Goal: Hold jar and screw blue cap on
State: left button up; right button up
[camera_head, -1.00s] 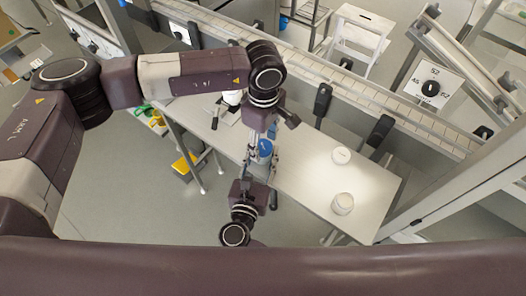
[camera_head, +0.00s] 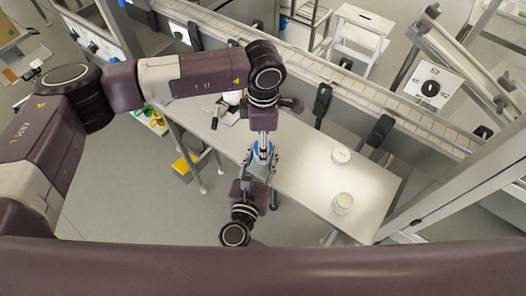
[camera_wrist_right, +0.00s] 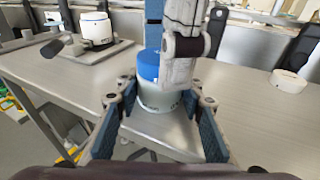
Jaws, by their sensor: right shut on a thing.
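The jar (camera_wrist_right: 158,97) is pale with a blue cap (camera_wrist_right: 148,65) on its top, and it stands upright between the fingers of my right gripper (camera_wrist_right: 160,112). My right gripper is shut on the jar's sides; it also shows in the head view (camera_head: 259,170). My left gripper (camera_head: 263,150) points down from above at the blue cap (camera_head: 257,155). In the right wrist view one of its fingers covers the right side of the cap. I cannot tell whether its fingers grip the cap, or whether the cap's thread is engaged.
The light table (camera_head: 305,185) extends to the right. On it are a white round lid-like piece (camera_head: 341,155) and a white jar (camera_head: 342,204). A white container (camera_wrist_right: 95,28) stands on a plate at the back left. Black-handled fixtures (camera_head: 381,130) line the back edge.

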pick_arm(q)
jog(key=n, duration=0.4)
jog(key=shift+n, duration=0.4)
jog(key=n, duration=0.5)
jog(key=shift+n, duration=0.3)
jog(key=shift+c, duration=0.6)
jog(key=shift+w, duration=0.1)
grip_shut()
jog(key=m, duration=0.4)
jog(key=shift+a+m, duration=0.1)
jog(key=shift+m, duration=0.8)
